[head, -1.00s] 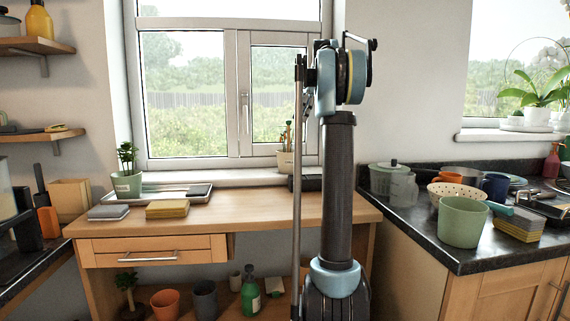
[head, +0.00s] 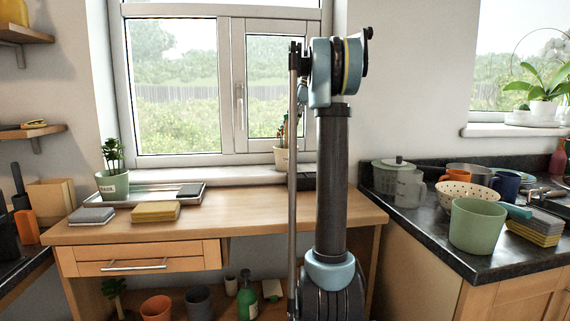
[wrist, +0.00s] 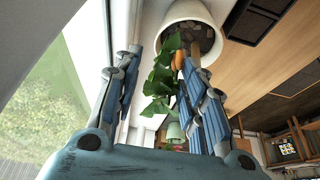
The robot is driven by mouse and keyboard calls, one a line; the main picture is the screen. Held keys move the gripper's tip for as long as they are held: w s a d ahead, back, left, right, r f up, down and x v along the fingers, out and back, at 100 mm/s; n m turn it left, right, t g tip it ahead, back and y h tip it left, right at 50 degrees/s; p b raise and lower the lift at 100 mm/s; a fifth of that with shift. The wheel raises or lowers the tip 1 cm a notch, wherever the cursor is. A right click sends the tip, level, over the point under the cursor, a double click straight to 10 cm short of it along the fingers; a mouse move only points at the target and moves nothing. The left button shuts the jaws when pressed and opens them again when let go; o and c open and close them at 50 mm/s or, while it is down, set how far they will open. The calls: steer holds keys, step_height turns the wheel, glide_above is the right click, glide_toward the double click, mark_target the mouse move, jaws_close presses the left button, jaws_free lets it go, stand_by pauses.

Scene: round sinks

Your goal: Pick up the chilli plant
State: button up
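The chilli plant (head: 281,157) stands upright in a pale pot on the windowsill in the head view. My thin pole and arm partly cover its right side. In the wrist view the chilli plant's pale pot (wrist: 192,16) is at the top, with green leaves and an orange chilli hanging down from it in the picture. My gripper (wrist: 160,62) is open, its two blue fingers apart, with leaves between them or just beyond; I cannot tell the depth. The right finger overlaps the stem area. I see no grip on the plant. The head view does not show my gripper clearly.
A wooden desk (head: 240,222) stands below the window, with a green potted plant (head: 113,185), tray and sponges on it. The dark counter (head: 420,222) at right holds a green cup (head: 476,226) and a colander. The window glass is close beside my gripper.

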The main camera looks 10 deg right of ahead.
steer(key=shift+x, duration=2.8)
steer(key=shift+s, duration=0.1)
steer(key=shift+c, duration=0.5)
jaws_close()
